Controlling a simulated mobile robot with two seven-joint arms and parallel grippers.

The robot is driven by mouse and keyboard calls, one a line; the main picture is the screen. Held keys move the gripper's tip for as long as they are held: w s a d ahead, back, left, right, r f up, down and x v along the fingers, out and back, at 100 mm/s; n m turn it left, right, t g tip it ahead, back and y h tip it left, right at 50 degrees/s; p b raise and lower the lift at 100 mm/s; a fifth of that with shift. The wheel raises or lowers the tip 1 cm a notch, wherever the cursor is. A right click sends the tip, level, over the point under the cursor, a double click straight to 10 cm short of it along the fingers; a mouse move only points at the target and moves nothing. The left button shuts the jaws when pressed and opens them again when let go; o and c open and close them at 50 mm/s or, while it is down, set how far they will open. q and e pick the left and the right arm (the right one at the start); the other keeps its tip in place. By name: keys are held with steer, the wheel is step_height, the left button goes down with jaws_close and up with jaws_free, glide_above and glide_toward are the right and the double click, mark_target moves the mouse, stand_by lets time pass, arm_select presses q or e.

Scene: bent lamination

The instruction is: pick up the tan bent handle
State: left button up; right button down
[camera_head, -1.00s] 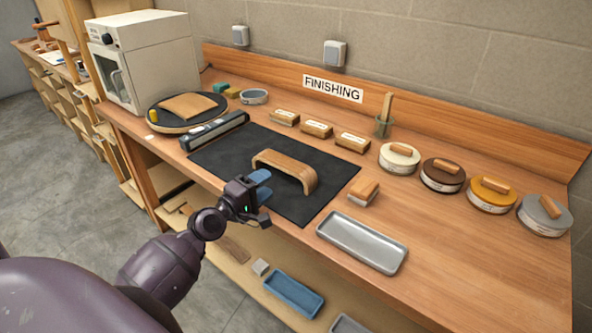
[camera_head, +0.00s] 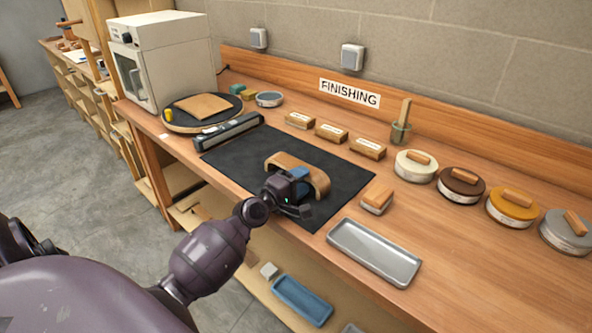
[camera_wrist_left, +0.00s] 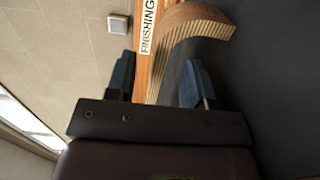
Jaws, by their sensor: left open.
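The tan bent handle (camera_head: 319,177) is an arched wooden strip standing on the black mat (camera_head: 235,158) on the bench. My left gripper (camera_head: 300,176), with blue fingertips, is at the near side of the handle and hides part of its middle. In the left wrist view the fingers (camera_wrist_left: 158,82) are apart, and the handle's striped, layered edge (camera_wrist_left: 205,22) curves ahead of them and into the space between them. I cannot tell whether the fingers touch it. My right gripper is not in view.
A sanding block (camera_head: 377,199) and a grey metal tray (camera_head: 375,252) lie right of the mat. A dark long tool (camera_head: 228,133) lies along its left edge. Labelled blocks (camera_head: 331,132) and round tins (camera_head: 461,186) line the back. The mat around the handle is clear.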

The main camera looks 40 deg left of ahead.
arm_select(q)
steer(key=shift+w+d+f, duration=0.1)
steer(key=shift+w+d, duration=0.1)
steer(key=shift+w, duration=1.3)
steer(key=c, duration=0.8)
steer(key=shift+c, duration=0.2)
